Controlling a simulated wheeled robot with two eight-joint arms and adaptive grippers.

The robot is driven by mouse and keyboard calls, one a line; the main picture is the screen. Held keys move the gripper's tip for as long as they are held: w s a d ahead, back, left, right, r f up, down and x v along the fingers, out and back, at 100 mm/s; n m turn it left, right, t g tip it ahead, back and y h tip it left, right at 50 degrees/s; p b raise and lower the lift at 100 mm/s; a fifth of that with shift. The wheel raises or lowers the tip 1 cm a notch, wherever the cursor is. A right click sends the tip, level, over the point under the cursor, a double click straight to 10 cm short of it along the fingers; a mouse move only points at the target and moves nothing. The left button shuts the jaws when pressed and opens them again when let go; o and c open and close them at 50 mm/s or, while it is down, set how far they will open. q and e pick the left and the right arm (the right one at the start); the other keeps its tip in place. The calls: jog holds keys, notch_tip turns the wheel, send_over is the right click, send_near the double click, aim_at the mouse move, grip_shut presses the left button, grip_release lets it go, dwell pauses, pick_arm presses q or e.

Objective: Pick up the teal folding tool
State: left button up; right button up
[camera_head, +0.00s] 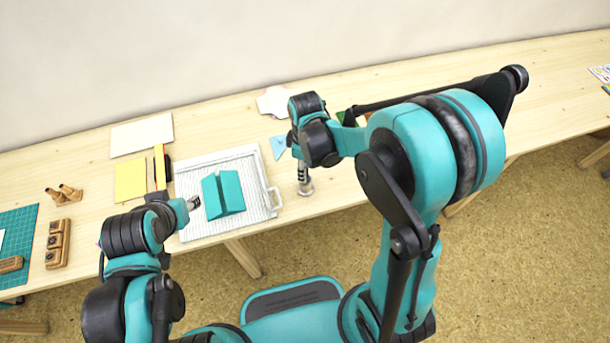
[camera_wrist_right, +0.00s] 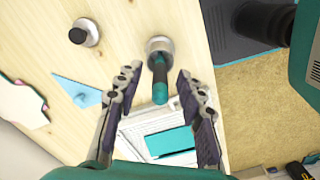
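An upright tool with a rounded teal end and a dark shaft (camera_wrist_right: 160,85) stands in a round metal holder (camera_wrist_right: 160,46) in the right wrist view; I take it for the teal folding tool. The holder's base shows in the head view (camera_head: 305,188), right of the white board. My right gripper (camera_wrist_right: 155,105) is open, one finger on each side of the tool, with clear gaps. In the head view it (camera_head: 298,158) is over the holder, partly hidden by its own wrist. My left gripper (camera_head: 191,203) is at the white board's left edge; its finger opening is unclear.
A teal folded piece (camera_head: 222,194) lies on the white grooved board (camera_head: 255,165). A light blue triangle (camera_wrist_right: 76,91) and a metal piece with a dark knob (camera_wrist_right: 84,33) are near the holder. Yellow paper (camera_head: 130,181) and wooden blocks (camera_head: 58,243) are at left.

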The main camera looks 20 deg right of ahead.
jog(key=shift+f, duration=0.95)
jog(key=shift+r, duration=0.1)
jog(key=shift+c, duration=0.2)
grip_shut()
